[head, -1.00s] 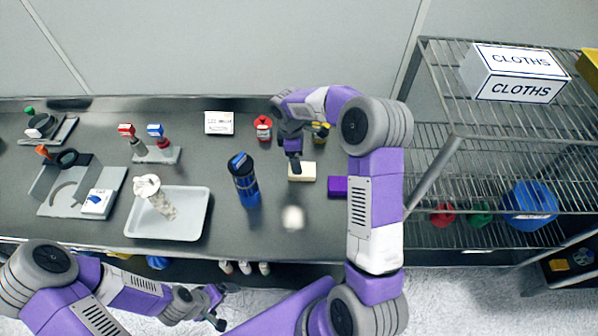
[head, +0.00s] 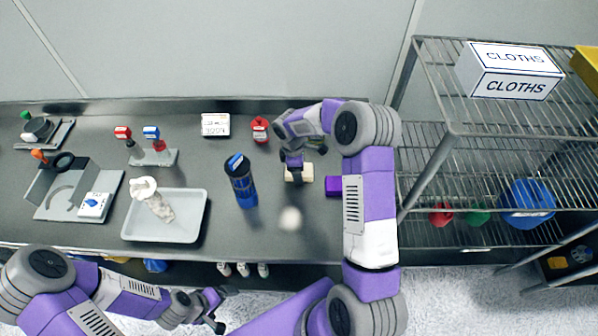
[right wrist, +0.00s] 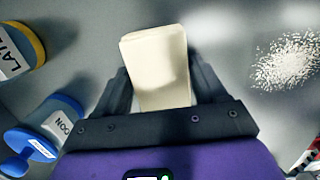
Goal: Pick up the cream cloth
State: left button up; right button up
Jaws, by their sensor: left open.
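The cream cloth (head: 307,173), a folded block, lies on the grey counter beneath my right gripper (head: 294,179). In the right wrist view the cloth (right wrist: 157,62) sits between the two dark fingers of my right gripper (right wrist: 162,88), one on each side. I cannot tell whether the fingers press on it. In the head view the gripper hides part of the cloth. My left gripper (head: 222,308) is open and empty, low in front of the counter.
A purple block (head: 334,187) lies right of the cloth. A white powder pile (head: 290,218) lies in front. A blue bottle (head: 241,183) and a tray (head: 137,229) with a white-capped container stand left. A wire shelf (head: 470,127) with a CLOTHS box (head: 508,72) stands right.

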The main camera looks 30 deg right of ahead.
jog(key=c, duration=0.6)
jog(key=shift+o, duration=0.2)
notch_tip(320, 180, up, 10)
jog(key=shift+p, duration=0.4)
